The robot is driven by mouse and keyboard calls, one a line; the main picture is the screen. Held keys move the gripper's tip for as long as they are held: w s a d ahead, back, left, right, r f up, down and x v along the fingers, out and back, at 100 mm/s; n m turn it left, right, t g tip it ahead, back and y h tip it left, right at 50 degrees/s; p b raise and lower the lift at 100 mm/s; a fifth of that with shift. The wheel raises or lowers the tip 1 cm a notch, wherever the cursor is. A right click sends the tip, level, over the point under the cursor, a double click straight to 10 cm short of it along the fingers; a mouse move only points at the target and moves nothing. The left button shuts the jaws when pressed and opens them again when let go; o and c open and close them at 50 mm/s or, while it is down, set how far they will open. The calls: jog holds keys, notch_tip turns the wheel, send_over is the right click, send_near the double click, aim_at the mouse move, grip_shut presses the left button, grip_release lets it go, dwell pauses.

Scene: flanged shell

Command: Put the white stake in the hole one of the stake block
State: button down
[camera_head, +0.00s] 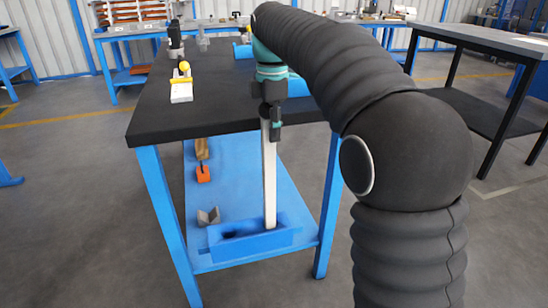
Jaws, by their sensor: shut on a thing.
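My gripper (271,122) is shut on the upper end of the white stake (269,180), just off the front edge of the black table. The stake hangs almost upright, long and thin. The blue stake block (283,238) is on the blue lower shelf, with a dark opening showing at its left. The stake's lower end meets the right part of the block in this view. I cannot tell whether it is inside a hole, touching the block or in front of it. My arm covers part of the table's right side.
The black tabletop (190,112) carries a white and yellow item (182,83) and a dark device (175,42). The lower shelf (235,175) holds a grey angled piece (208,217) and an orange-based tool (203,173) left of the stake. A table leg (328,205) stands to the right.

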aim_at(273, 145)
jog(key=shift+f+b, duration=0.35)
jog(key=shift+f, duration=1.95)
jog(key=c, duration=0.7)
grip_release()
jog(key=shift+c, duration=0.2)
